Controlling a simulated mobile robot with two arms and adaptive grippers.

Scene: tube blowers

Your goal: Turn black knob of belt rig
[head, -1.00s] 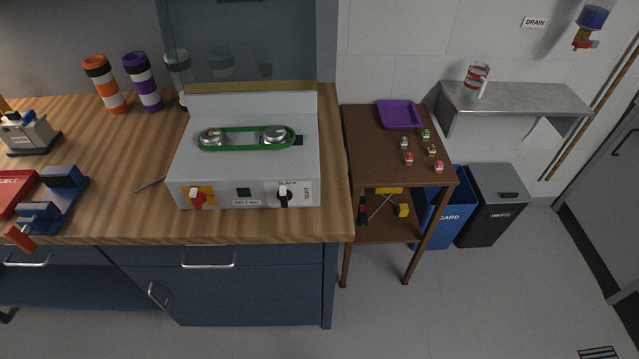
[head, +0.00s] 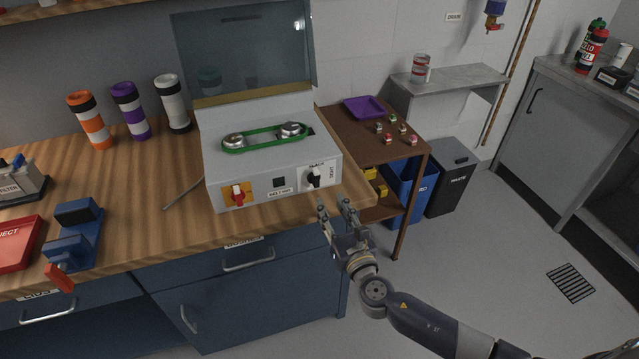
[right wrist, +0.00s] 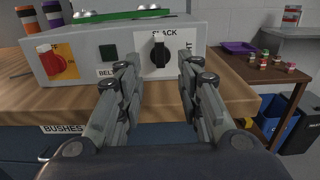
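The belt rig (head: 258,177) is a grey box on the wooden bench, with a green belt (head: 264,137) looped round two metal pulleys on top. Its black knob (head: 314,178) is at the right of the front face, with a white pointer mark and the labels SLACK and TIGHT. In the right wrist view the black knob (right wrist: 160,49) is ahead, between the finger lines, its white mark pointing up. My right gripper (head: 337,208) is open and empty, in front of and just below the knob, not touching it; its two fingers (right wrist: 158,75) are apart. My left gripper is not in view.
A red knob (head: 238,194) on a yellow plate is at the rig's front left. The bench edge (right wrist: 70,112) runs below my right fingers. A brown side table (head: 350,124) with a purple tray (head: 365,107) stands to the right.

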